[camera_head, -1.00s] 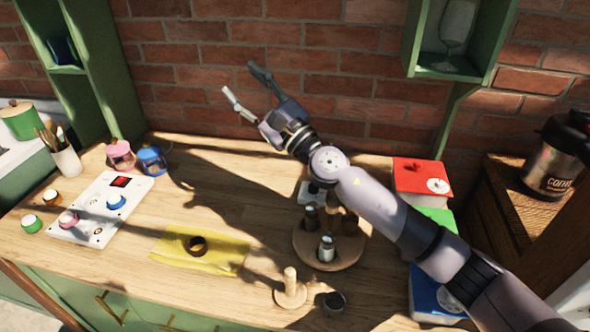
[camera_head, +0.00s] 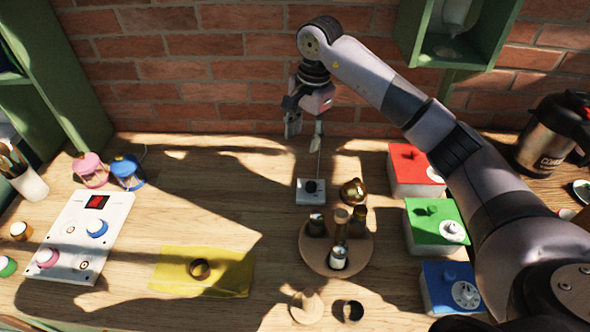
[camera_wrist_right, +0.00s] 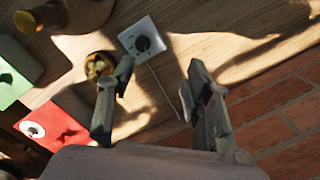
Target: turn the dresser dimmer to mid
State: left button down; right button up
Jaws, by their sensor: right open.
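The dimmer (camera_head: 311,191) is a small white square box with a black knob on top. It lies on the wooden dresser top near the back, and a thin cord runs from it toward the brick wall. My right gripper (camera_head: 305,131) is open, pointing down above and behind the dimmer, apart from it. In the right wrist view the dimmer (camera_wrist_right: 142,40) shows beyond the open fingers (camera_wrist_right: 160,72), with nothing between them. My left gripper is not in view.
A gold round object (camera_head: 353,191) stands just right of the dimmer. A round wooden tray (camera_head: 318,260) with bottles is in front. Red (camera_head: 412,172), green and blue boxes stand at right. The wall (camera_head: 200,70) is close behind.

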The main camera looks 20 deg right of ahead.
aim_at(311, 184)
jog(key=shift+g+h, duration=0.3)
jog(key=shift+h, duration=0.2)
jog(key=f+p, duration=0.1)
jog(key=f, duration=0.4)
jog(key=d+f+p, duration=0.1)
jog(key=f+p, duration=0.1)
jog(key=f, duration=0.3)
jog(key=d+f+p, duration=0.1)
jog(key=f, duration=0.4)
jog(key=shift+s+f, duration=0.15)
jog(key=shift+s, duration=0.25)
jog(key=shift+d+f, duration=0.1)
jog(key=shift+f, duration=0.55)
jog(key=shift+c, duration=0.3)
grip_shut()
